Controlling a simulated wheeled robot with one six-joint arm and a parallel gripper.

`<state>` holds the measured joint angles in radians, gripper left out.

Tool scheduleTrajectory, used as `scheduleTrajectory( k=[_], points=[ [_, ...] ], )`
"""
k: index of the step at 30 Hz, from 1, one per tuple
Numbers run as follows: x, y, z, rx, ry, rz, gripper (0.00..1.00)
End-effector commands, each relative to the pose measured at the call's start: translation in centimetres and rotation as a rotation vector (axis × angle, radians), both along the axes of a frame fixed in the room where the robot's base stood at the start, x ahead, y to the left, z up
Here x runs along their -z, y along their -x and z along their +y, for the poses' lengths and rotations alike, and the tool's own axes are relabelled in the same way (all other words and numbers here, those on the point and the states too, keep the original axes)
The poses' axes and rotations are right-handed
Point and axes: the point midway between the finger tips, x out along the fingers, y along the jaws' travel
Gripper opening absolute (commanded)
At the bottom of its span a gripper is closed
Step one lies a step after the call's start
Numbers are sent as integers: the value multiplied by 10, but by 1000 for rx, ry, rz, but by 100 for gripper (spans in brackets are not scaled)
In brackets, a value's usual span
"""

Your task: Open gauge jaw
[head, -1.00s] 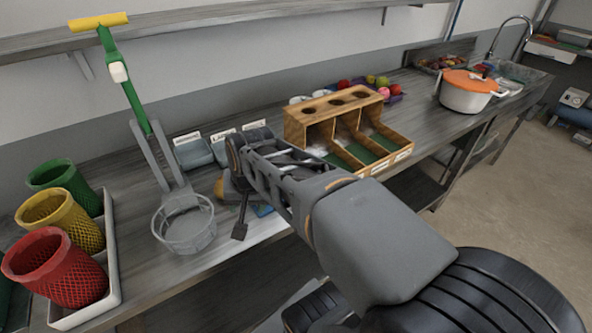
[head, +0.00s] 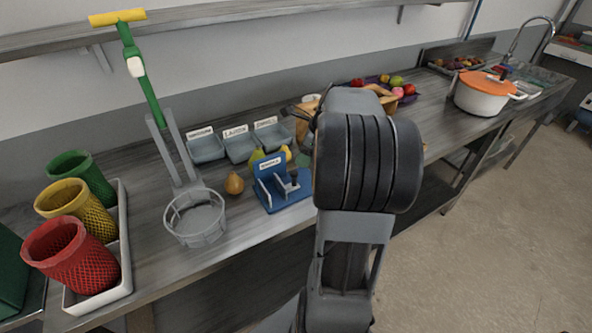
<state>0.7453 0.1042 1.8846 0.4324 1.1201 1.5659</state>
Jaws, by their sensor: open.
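The blue gauge (head: 272,197) stands on the counter near its front edge, with a white label on its upright plate. A grey jaw part (head: 294,180) sits at its right side; how far it is open is too small to tell. My gripper (head: 299,112) shows only as dark finger parts past the upper left of my arm, above the counter and behind the gauge in the picture. It is open and apart from the gauge. Most of it is hidden behind my arm.
Labelled grey trays (head: 240,147) are behind. An orange-lidded pot (head: 483,97) stands right.

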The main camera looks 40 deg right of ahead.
Motion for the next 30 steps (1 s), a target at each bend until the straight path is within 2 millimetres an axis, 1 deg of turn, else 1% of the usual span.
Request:
scheduleTrajectory(
  k=[1,6,12,18,28,30],
  points=[
    [10,-3,3,-3,-2,3,52],
    [38,-12,10,-3,-2,3,52],
    [60,-20,16,-4,-1,2,52],
    [70,-23,18,-4,2,0,52],
    [71,-24,19,-3,3,-1,52],
    [71,-24,19,-3,3,-1,45]
  ],
)
